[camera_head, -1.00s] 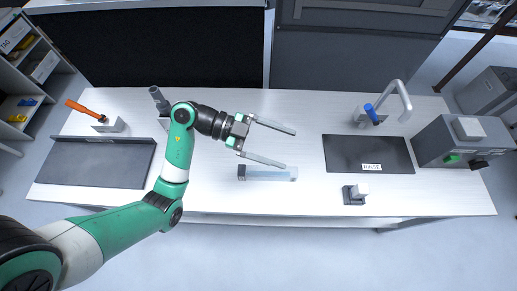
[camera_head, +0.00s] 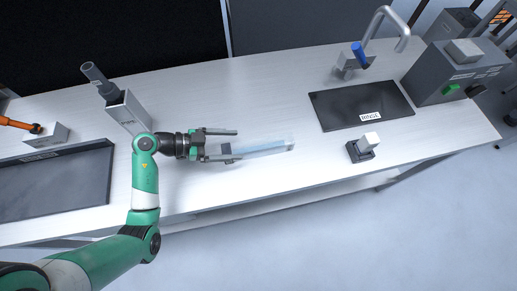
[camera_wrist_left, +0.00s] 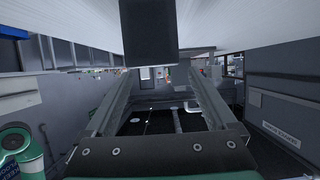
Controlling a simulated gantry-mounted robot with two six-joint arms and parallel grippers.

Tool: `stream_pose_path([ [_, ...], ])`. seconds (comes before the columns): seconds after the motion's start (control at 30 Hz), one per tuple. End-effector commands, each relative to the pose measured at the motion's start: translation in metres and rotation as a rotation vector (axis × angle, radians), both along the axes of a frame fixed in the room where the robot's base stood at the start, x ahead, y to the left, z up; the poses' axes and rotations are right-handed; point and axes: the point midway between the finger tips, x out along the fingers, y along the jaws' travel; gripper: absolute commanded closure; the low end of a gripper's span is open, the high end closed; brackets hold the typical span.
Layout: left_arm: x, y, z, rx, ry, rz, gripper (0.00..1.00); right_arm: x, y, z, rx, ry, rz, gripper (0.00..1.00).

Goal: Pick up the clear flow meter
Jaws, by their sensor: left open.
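The clear flow meter (camera_head: 265,148) lies on its side on the white bench, a pale bluish see-through bar with a dark end at its left. My left gripper (camera_head: 238,146) is open and comes from the left, its fingers level and pointing right at the dark end. In the head view the dark end appears between or beside the fingers; contact cannot be told. In the left wrist view the open gripper (camera_wrist_left: 162,78) shows with a dark block (camera_wrist_left: 148,32) above and between its fingers, likely that end. My right gripper is not in view.
A grey holder (camera_head: 127,112) with a dark-handled tool stands behind my left arm. A dark tray (camera_head: 55,185) lies at left. At right are a black RINSE mat (camera_head: 345,108), a small block on a dark base (camera_head: 361,153), a tap and a grey machine (camera_head: 458,85).

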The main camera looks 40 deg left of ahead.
Motion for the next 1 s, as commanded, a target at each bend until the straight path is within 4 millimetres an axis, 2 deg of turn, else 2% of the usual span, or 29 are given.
stream_pose_path([
  [0.23,0.009,-0.008,-0.006,0.000,-0.001,-0.003,0.10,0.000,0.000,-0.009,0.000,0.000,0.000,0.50],
  [0.43,0.033,-0.030,-0.018,0.000,-0.002,-0.005,0.10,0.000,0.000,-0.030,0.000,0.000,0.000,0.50],
  [0.53,0.040,-0.035,-0.019,0.001,-0.002,-0.002,0.10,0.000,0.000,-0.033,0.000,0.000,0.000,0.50],
  [0.73,0.041,-0.035,-0.017,0.000,-0.001,0.001,0.10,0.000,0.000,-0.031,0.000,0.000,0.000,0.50],
  [0.77,0.041,-0.035,-0.017,0.000,-0.001,0.001,0.12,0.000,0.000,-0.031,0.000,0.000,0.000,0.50],
  [1.0,0.041,-0.035,-0.018,0.000,-0.002,0.001,0.55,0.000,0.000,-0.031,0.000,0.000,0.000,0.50],
])
